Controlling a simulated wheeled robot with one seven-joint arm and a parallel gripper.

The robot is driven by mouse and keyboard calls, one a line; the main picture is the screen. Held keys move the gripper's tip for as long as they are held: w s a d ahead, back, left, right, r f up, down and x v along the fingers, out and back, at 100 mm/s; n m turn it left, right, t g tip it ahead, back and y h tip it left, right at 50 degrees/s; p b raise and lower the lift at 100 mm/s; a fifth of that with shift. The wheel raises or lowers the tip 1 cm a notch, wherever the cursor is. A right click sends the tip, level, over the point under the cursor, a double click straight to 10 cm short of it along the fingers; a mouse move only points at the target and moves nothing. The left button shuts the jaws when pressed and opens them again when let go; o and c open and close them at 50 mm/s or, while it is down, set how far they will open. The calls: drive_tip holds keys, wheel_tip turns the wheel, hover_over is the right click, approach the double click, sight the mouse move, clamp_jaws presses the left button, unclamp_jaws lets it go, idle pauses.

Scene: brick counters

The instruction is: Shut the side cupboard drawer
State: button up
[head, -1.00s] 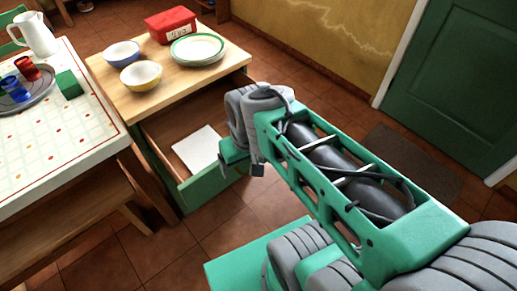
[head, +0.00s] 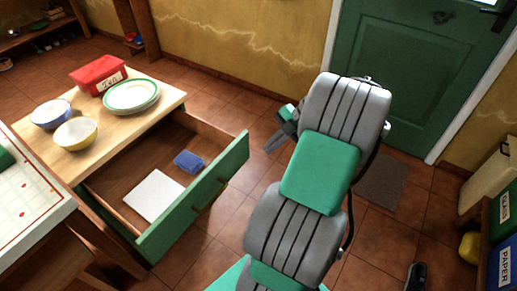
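The side cupboard (head: 172,101) has a light wooden top and stands at the left in the head view. Its drawer (head: 151,244) is pulled well out, with a green front and a handle (head: 209,196) on the outer face. A white flat item (head: 154,196) and a blue item (head: 188,162) lie inside the drawer. My gripper (head: 274,143) shows only in part behind my arm, to the right of the drawer front and apart from it in the picture. Whether its fingers are open or shut cannot be seen.
A red box (head: 98,75), plates (head: 131,95) and two bowls (head: 76,133) stand on the cupboard top. A table (head: 29,198) is at the left. Labelled bins (head: 504,262) stand at the far right. Floor near the green door (head: 411,85) is clear apart from a mat (head: 382,184).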

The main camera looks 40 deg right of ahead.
drive_tip(key=b+x, duration=0.1)
drive_tip(key=x, duration=0.8)
clamp_jaws()
drive_tip(key=w, duration=0.3)
drive_tip(key=shift+w+a+r, duration=0.2)
drive_tip(key=shift+w+a, duration=0.2)
drive_tip(key=shift+w, duration=0.1)
